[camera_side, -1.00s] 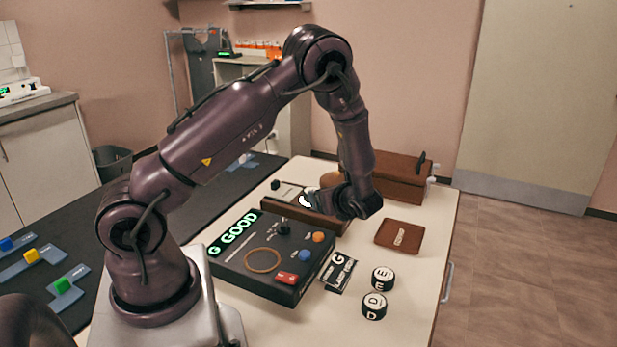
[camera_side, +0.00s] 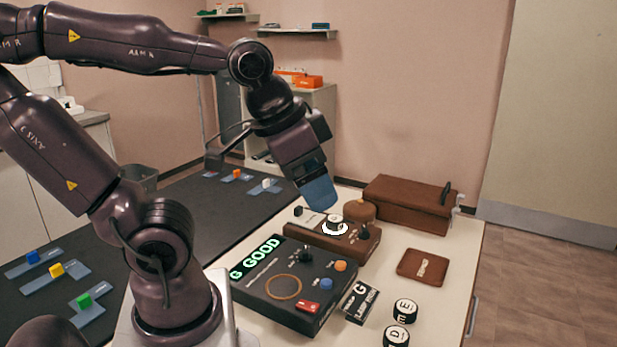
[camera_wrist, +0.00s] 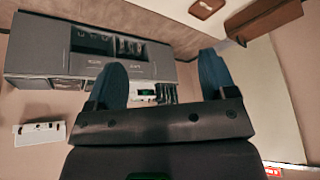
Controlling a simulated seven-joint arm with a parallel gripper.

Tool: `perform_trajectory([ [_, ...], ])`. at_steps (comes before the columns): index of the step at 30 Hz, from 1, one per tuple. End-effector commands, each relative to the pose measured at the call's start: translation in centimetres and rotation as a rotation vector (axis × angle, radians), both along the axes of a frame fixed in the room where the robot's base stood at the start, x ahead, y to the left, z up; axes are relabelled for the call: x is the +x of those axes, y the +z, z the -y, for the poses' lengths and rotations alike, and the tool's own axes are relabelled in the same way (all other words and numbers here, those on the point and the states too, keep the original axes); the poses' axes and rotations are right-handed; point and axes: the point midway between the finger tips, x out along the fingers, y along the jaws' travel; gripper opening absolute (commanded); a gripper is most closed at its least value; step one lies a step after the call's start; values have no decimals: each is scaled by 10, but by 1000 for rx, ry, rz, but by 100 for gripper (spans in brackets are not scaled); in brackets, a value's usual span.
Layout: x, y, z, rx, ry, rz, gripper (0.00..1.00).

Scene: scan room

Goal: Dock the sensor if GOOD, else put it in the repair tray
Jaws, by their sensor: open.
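The test box (camera_side: 285,285) shows a green "G GOOD" on its display, and the ring on its top is empty. A black puck-shaped sensor (camera_side: 334,222) with a pale top sits on the brown dock (camera_side: 352,245) behind the box, with a bright white ring around its base. My gripper (camera_side: 320,193) is above and slightly left of the sensor, apart from it. In the wrist view my gripper (camera_wrist: 162,82) has its two blue fingers spread, with nothing between them. A flat brown tray (camera_side: 423,265) with an unreadable label lies empty at the right.
Two black lettered pucks, one marked E (camera_side: 405,310) and one behind my count in front (camera_side: 396,337), stand at the front right. A card marked G (camera_side: 359,300) is beside the box. A brown case (camera_side: 410,203) stands at the back. Coloured blocks lie on the dark mat (camera_side: 185,215).

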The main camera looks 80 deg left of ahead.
Motion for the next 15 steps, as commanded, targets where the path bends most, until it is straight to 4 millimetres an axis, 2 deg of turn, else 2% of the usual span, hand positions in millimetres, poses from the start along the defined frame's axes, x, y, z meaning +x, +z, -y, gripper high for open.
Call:
perform_trajectory([
  [1,-4,3,4,-24,6,25,75],
  [3,-6,4,8,-47,13,40,59],
  [15,-7,5,9,-57,16,44,58],
])
